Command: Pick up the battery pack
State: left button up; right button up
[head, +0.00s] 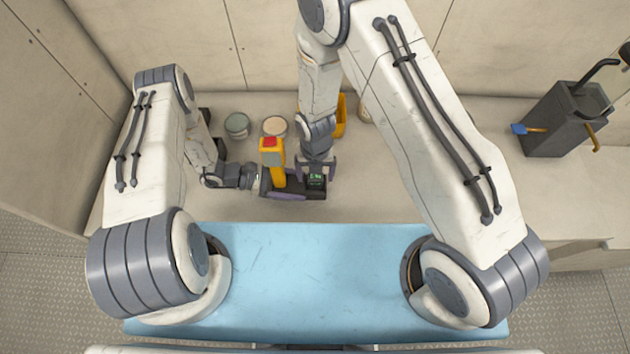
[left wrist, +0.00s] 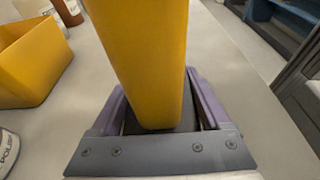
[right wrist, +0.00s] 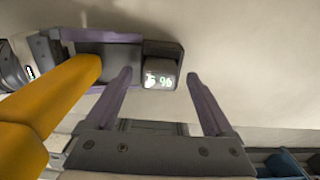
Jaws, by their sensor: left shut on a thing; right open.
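The battery pack (right wrist: 162,66) is a small dark block with a lit display reading about 96. In the head view it is a dark block with green digits (head: 317,181) on the counter side of my right gripper (head: 316,168). My right gripper is open, its purple fingertips (right wrist: 159,76) on either side of the pack with gaps beside it. My left gripper (head: 285,186) is shut on a yellow tool (head: 275,160) with a red top, which also fills the left wrist view (left wrist: 145,60). The pack sits close beside the left fingertips; whether it joins the tool is unclear.
A yellow bin (head: 341,115) stands behind my right gripper, also in the left wrist view (left wrist: 32,58). Two round cans (head: 237,125) (head: 275,125) stand behind the tool. A dark caddy (head: 558,122) with handled tools is at far right. The counter between is clear.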

aim_at(316, 176)
jog(key=shift+f, duration=0.55)
grip_shut()
jog(key=shift+r, duration=0.1)
notch_tip(316, 176, up, 18)
